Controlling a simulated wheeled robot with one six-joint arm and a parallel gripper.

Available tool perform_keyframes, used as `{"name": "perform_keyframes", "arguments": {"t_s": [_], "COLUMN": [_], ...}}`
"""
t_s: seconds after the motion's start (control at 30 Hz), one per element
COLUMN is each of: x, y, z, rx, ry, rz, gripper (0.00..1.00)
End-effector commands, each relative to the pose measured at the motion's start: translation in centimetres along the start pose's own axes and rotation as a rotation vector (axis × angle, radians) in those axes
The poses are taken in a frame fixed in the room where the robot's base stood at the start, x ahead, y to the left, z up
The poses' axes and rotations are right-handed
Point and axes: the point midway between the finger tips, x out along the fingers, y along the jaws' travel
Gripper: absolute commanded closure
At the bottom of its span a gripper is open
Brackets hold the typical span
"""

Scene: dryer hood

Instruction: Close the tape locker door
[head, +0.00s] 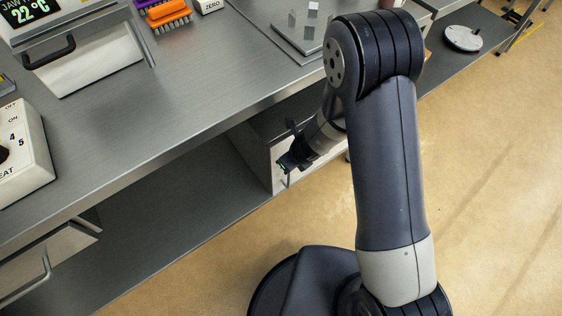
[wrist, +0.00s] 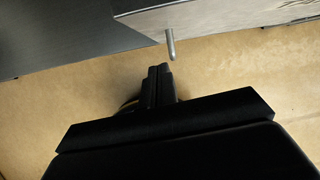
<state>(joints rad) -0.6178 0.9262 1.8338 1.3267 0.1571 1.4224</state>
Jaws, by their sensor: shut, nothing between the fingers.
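A pale metal locker front (head: 278,180), which I take to be the tape locker door, is under the bench in the middle of the head view. It also shows at the top of the wrist view (wrist: 225,22), with a short metal handle (wrist: 170,45) sticking out from it. My gripper (head: 284,164) is close in front of this panel. In the wrist view, my gripper (wrist: 159,70) is shut and empty, with its tips just below and left of the handle. I cannot tell whether it touches the panel. My arm hides part of the locker, and how far the door stands open is unclear.
The steel bench top (head: 190,90) overhangs the locker. A second front with a bar handle (head: 35,285) is at lower left, and a dark low shelf (head: 170,210) runs between. Tan floor (head: 500,200) is clear to the right.

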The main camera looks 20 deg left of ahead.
Motion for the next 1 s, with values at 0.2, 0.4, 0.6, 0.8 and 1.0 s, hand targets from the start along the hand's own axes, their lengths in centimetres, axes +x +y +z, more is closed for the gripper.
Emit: {"name": "perform_keyframes", "arguments": {"t_s": [0.2, 0.4, 0.6, 0.8, 1.0], "x": [-5.7, -8.7, -9.7, -9.7, -9.5], "y": [0.4, 0.5, 0.6, 0.6, 0.6], "z": [0.4, 0.2, 0.0, 0.0, 0.0], "rx": [-0.003, -0.003, -0.001, -0.002, -0.002], "ry": [-0.002, 0.0, 0.001, 0.002, 0.002], "rz": [0.0, 0.0, 0.001, 0.001, 0.001], "gripper": [1.0, 1.0, 1.0, 1.0, 1.0]}}
